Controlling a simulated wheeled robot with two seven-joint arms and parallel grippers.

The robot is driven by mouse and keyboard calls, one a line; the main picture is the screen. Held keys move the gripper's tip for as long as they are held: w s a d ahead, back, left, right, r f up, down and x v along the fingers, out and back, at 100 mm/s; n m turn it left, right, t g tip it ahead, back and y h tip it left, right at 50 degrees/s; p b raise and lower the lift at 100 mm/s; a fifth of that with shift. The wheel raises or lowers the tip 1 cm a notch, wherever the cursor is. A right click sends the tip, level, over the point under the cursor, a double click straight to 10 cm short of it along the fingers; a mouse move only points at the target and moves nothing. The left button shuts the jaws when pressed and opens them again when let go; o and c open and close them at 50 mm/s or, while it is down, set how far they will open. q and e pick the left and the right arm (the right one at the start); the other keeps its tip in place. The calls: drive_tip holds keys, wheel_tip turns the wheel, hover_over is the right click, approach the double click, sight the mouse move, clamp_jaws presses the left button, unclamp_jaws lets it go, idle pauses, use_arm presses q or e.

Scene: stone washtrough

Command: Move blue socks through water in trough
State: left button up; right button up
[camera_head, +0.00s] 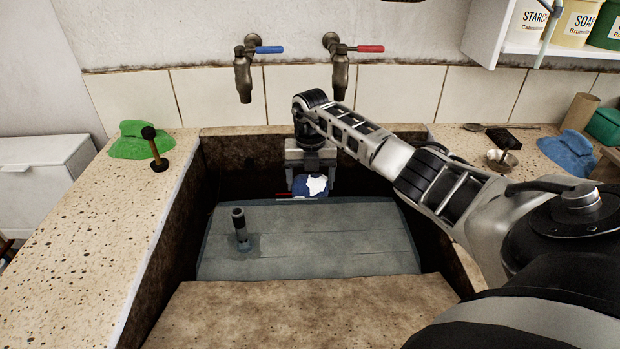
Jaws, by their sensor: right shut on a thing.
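The stone trough (160,290) holds grey-blue water (330,240). My right gripper (311,180) points down at the back of the trough, above the water's far edge. It is shut on a blue bundle with a white patch, which look like the blue socks (299,187). The bundle hangs between the fingers, low at the water's far edge; I cannot tell whether it touches the water. A small red piece shows beside it at the left. My left gripper is not in view.
A dark pipe (240,229) stands up from the water at the left. Two taps, blue-handled (244,68) and red-handled (340,65), hang above the back. A green cloth (130,145) and plunger lie left; a blue cloth (568,152) and metal bowl (502,160) lie right.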

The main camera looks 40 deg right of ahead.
wheel_tip(320, 180, down, 3)
drive_tip(key=shift+f+b, duration=0.1)
drive_tip(key=shift+b, duration=1)
wheel_tip(320, 180, down, 16)
drive_tip(key=b, duration=1.4)
drive_tip(key=shift+r, duration=0.25)
drive_tip(key=shift+f, duration=0.35)
drive_tip(key=shift+f+b, duration=0.5)
drive_tip(key=shift+b, duration=0.05)
drive_tip(key=shift+f, duration=0.25)
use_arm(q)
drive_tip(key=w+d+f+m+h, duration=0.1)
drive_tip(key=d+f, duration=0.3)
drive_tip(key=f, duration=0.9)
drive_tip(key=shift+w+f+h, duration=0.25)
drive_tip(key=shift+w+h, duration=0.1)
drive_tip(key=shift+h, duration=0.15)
